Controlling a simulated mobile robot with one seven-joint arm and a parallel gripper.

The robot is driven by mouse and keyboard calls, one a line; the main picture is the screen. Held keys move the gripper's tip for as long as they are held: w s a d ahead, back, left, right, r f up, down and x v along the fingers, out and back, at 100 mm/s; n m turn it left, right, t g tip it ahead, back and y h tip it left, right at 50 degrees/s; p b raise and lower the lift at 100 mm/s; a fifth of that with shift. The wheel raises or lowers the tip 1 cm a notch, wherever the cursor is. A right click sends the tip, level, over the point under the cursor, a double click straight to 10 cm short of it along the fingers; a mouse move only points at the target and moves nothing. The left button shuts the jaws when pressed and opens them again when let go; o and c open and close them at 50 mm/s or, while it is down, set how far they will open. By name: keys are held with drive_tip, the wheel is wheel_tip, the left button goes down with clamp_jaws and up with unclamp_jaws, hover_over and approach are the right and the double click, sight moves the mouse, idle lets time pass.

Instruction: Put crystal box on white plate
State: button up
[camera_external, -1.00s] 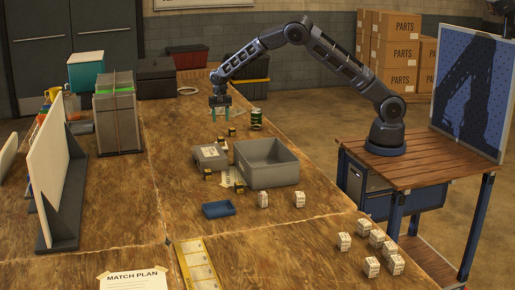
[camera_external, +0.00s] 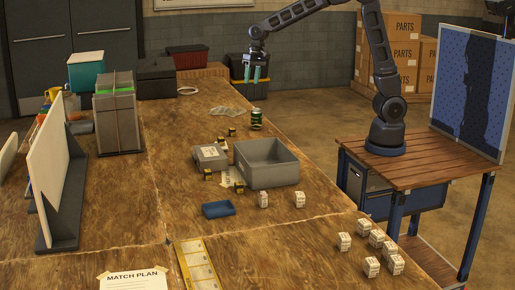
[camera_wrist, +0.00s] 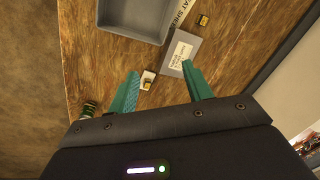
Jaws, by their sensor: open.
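My gripper (camera_external: 257,74) is raised well above the back right edge of the table, its teal fingers apart. In the wrist view, the gripper (camera_wrist: 160,68) is open with nothing held between its fingers. Small dark-and-yellow boxes lie on the table, one (camera_external: 232,132) near the can. In the wrist view, a small box (camera_wrist: 147,85) with a whitish patch shows between the fingers, far below. Pale flat pieces (camera_external: 229,111) lie on the table behind it. I cannot tell which item is the crystal box or the white plate.
A grey open bin (camera_external: 266,177), a grey box with a white label (camera_external: 210,156), a green can (camera_external: 256,118) and a blue tray (camera_external: 218,209) stand on the table. Several white printed boxes (camera_external: 345,241) stand at front right.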

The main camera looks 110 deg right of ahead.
drive_tip(key=s+a+r+n+t, duration=0.1)
drive_tip(key=s+a+r+n, duration=0.3)
drive_tip(key=s+a, duration=0.7)
drive_tip(key=s+a+r+n+t, duration=0.1)
drive_tip(key=s+a+r+n, duration=0.35)
drive_tip(key=s+a, duration=0.65)
drive_tip(key=s+a+f+n+h, duration=0.1)
drive_tip(key=s+a+f+n, duration=0.1)
drive_tip(key=s, duration=1)
drive_tip(key=shift+s+f+n+t, duration=0.2)
drive_tip(key=shift+s+n+t, duration=0.1)
drive_tip(key=shift+n, duration=0.15)
